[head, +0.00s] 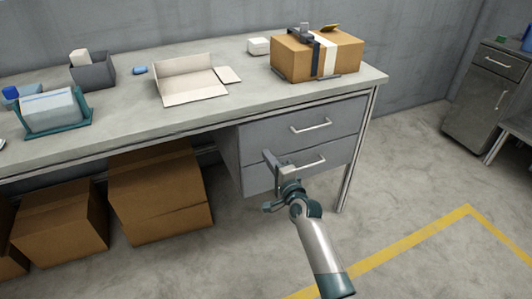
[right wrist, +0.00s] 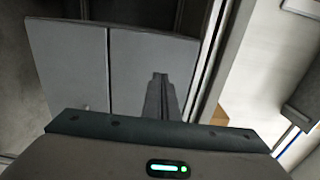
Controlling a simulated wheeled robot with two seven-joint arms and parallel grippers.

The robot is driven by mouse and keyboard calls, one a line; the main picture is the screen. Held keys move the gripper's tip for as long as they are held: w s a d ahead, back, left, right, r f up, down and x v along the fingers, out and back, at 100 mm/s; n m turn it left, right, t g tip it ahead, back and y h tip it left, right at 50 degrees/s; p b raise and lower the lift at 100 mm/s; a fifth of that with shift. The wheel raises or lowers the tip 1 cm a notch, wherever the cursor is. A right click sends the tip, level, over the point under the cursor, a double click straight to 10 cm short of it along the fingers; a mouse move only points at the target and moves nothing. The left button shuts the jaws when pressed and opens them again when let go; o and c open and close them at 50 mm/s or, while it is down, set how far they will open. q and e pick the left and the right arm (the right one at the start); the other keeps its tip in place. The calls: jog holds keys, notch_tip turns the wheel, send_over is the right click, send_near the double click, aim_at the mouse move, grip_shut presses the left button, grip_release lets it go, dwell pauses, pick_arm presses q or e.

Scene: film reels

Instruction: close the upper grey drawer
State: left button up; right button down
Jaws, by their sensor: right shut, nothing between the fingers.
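The upper grey drawer (head: 275,133) is under the right end of the desk, with a silver bar handle (head: 310,126). Its front looks about level with the lower drawer's front; I cannot tell if a small gap remains behind it. My right gripper (head: 269,157) is shut and empty, at the lower left part of the upper drawer front; contact is unclear. In the right wrist view my shut fingers (right wrist: 160,80) point at the upper drawer front (right wrist: 150,50), with a thin seam beside the lower front (right wrist: 68,60). My left gripper is out of view.
The lower drawer (head: 338,158) has its own handle, partly behind my gripper. The desk top (head: 130,105) holds a taped box (head: 345,55), an open carton (head: 185,85) and a grey bin (head: 95,72). Brown boxes (head: 160,195) stand underneath.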

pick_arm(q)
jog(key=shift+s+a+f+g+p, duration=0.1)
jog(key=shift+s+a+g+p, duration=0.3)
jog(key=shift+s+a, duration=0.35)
pick_arm(e)
jog(key=v, duration=0.7)
jog(key=shift+s, duration=0.15)
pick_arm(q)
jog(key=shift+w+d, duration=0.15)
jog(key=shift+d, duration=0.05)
